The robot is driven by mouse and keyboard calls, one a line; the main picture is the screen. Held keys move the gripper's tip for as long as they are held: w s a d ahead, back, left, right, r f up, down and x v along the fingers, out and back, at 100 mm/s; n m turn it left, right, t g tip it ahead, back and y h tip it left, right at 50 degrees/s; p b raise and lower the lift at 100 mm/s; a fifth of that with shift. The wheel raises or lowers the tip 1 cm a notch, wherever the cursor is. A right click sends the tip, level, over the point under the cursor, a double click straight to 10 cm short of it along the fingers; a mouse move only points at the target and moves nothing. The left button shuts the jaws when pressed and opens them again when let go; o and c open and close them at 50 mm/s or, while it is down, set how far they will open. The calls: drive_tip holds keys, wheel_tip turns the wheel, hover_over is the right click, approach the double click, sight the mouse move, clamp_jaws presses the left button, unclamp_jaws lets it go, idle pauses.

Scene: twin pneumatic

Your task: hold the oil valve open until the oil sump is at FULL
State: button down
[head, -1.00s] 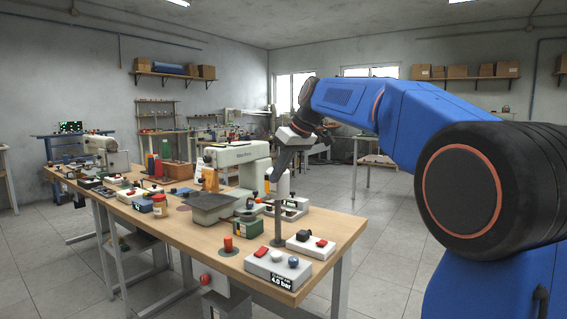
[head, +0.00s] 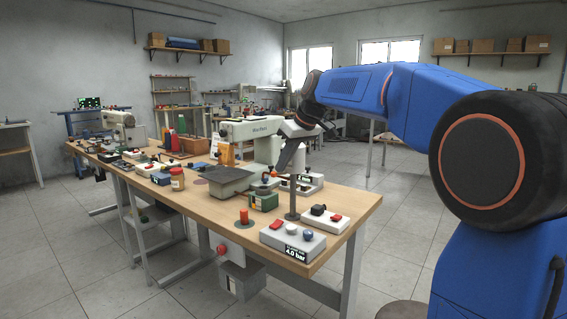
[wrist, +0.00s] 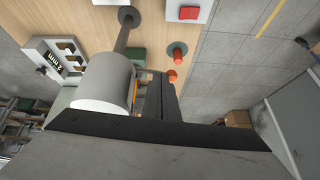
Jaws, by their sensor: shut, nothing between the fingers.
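My gripper (head: 279,170) points down over the right part of the bench, beside the pale sewing machine (head: 250,132). It is shut and empty. In the wrist view the dark fingers (wrist: 166,82) lie beside a pale cylinder, near an orange-red knob (wrist: 172,74); I cannot tell whether they touch. A small green box (head: 264,203) with a label stands below the machine, left of the gripper. A red plunger on a grey disc (head: 244,220) stands closer to the front edge. I cannot tell which part is the oil valve, and no sump level is readable.
A grey control box marked 4.0 bar (head: 293,240) sits at the front corner of the bench (head: 345,245). A thin grey post (head: 293,195) stands behind it, beside a white switch box (head: 325,220).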

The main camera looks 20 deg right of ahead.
drive_tip(key=shift+s+a+f+n+t+h, duration=0.4)
drive_tip(key=shift+a+f+t+h, duration=0.15)
drive_tip(key=shift+h, duration=0.25)
drive_tip(key=shift+s+a+f+t+h, duration=0.1)
drive_tip(key=shift+a+f+t+h, duration=0.05)
drive_tip(key=shift+f+t+h, duration=0.35)
idle(6.7)
